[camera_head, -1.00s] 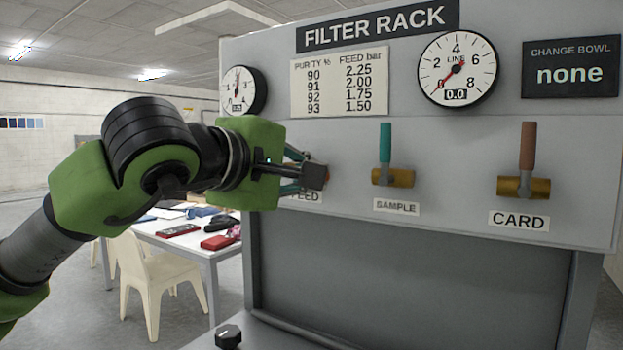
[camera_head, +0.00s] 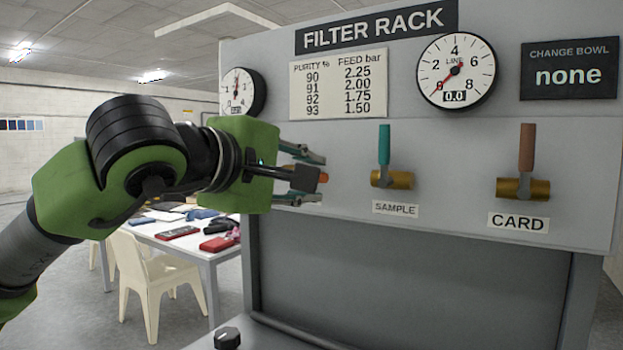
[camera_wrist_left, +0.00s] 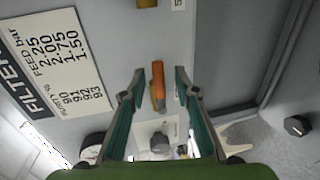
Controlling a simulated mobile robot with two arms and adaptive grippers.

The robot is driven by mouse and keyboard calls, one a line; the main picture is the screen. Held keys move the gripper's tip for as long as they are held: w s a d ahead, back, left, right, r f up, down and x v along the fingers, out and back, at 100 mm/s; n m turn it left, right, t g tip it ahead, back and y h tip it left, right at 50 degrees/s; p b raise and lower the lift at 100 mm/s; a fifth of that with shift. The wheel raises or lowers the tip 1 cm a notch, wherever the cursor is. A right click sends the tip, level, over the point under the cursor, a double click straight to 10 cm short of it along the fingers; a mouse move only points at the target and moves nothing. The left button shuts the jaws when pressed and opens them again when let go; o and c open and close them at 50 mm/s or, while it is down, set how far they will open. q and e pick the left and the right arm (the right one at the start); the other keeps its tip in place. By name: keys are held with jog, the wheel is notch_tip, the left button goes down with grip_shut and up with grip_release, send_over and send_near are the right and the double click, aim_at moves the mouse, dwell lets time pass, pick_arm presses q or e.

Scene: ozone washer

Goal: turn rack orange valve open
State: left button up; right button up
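The orange valve handle (camera_wrist_left: 159,82) shows in the left wrist view with a brass body (camera_wrist_left: 153,97) beside it. It lies between the two teal fingers of my left gripper (camera_wrist_left: 159,74), with a visible gap on either side. In the head view only a small orange tip (camera_head: 324,178) shows past the wrist camera block, and the rest of the valve is hidden. There my left gripper (camera_head: 318,177) is at the lower left of the rack panel (camera_head: 345,150), its fingers spread one above the other. My right gripper is not in view.
To the right on the panel are a teal-handled SAMPLE valve (camera_head: 384,147) and a brown-handled CARD valve (camera_head: 527,150), both handles upright. The line gauge (camera_head: 456,71) reads 0.0. A table (camera_head: 190,240) and chair (camera_head: 150,285) stand behind at left.

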pick_arm(q)
jog(key=v, duration=1.1)
